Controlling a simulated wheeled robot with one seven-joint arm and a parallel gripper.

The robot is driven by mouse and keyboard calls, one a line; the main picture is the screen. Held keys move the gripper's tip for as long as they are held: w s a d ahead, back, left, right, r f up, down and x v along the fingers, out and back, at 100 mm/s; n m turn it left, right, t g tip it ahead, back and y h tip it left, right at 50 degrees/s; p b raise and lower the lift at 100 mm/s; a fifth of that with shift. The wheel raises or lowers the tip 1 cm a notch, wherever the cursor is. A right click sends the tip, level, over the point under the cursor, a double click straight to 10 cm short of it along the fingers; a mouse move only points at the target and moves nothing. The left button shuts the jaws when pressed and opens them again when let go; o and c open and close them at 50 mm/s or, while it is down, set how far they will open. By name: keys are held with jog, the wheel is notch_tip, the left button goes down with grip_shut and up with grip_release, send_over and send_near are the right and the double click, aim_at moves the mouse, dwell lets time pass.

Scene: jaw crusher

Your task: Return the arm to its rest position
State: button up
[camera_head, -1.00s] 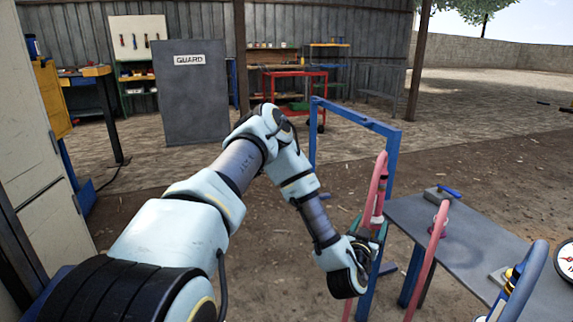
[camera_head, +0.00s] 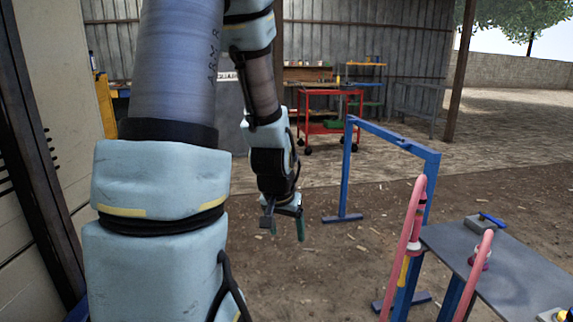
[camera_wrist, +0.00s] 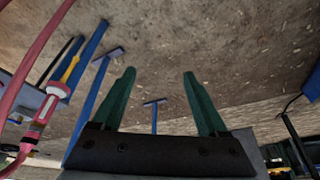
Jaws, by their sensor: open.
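My arm rises at the left of the head view and bends over so that its end hangs down near the middle. My gripper (camera_head: 284,226) points at the bare ground, left of the blue frame, and touches nothing there. In the wrist view my gripper (camera_wrist: 160,98) shows two green fingers spread wide with nothing between them. The upper bend of my arm is cut off by the top edge of the head view.
A blue frame (camera_head: 395,139) stands right of my gripper. A pink hose (camera_head: 411,225) hangs by a grey table (camera_head: 520,265). A red cart (camera_head: 331,93) stands behind. A pale cabinet (camera_head: 50,60) is close at left. Open dirt lies below the gripper.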

jog(key=s+a+r+n+g+y, duration=0.1)
jog(key=s+a+r+n+g, duration=0.15)
jog(key=s+a+r, duration=0.4)
notch_tip(320, 180, up, 13)
jog(key=s+p, duration=0.1)
jog(key=p, duration=1.4)
jog(key=shift+s+p, duration=0.3)
jog(key=shift+a+r+n, duration=0.1)
jog(key=shift+n, duration=0.15)
